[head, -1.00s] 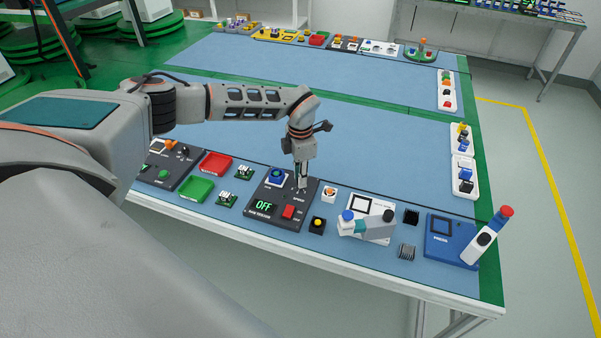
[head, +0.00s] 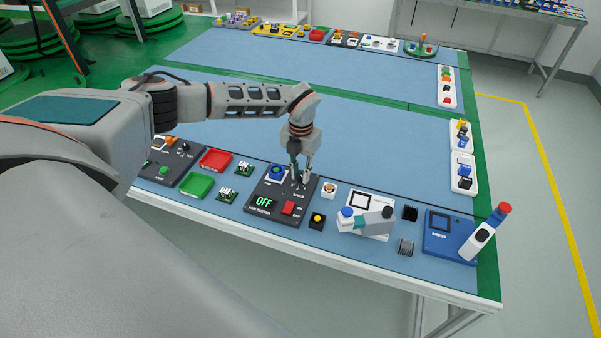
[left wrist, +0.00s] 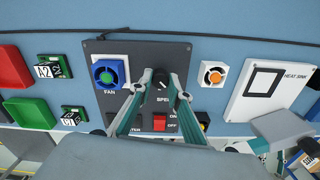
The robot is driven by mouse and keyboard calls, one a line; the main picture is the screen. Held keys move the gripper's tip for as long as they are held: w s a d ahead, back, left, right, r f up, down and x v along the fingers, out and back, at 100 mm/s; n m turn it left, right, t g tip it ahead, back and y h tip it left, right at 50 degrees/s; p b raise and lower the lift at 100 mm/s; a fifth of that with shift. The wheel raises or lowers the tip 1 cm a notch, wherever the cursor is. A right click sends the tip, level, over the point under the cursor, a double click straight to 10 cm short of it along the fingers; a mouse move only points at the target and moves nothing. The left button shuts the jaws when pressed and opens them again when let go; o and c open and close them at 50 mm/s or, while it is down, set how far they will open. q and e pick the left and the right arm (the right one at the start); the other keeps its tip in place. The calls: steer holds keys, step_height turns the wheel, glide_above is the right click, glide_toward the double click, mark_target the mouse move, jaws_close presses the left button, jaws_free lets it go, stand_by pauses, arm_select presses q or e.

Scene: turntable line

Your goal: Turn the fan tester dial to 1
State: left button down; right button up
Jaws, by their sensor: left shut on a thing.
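The fan tester is a dark panel (left wrist: 125,47) with a blue-and-green fan (left wrist: 109,72), a green OFF display (head: 264,202) and a red switch (head: 289,208). Its dial (left wrist: 160,77) is a small black knob above the word SPEED, with a light mark near its top. My left gripper (head: 299,181) points down over the dial, shut on it; in the left wrist view its two fingers (left wrist: 158,86) stand either side of the knob. The scale numbers are too small or covered to read. My right gripper is out of view.
A white unit with an orange button (head: 329,190) and a black block with a yellow button (head: 317,222) stand close right of the panel. A green tray (head: 196,188) and a red tray (head: 215,160) lie left.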

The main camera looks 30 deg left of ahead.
mark_target(300, 176)
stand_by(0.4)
arm_select(q)
steer(key=c, duration=1.9)
jaws_free()
steer(key=shift+r, duration=0.1)
step_height(300, 176, up, 12)
steer(key=shift+s, duration=0.1)
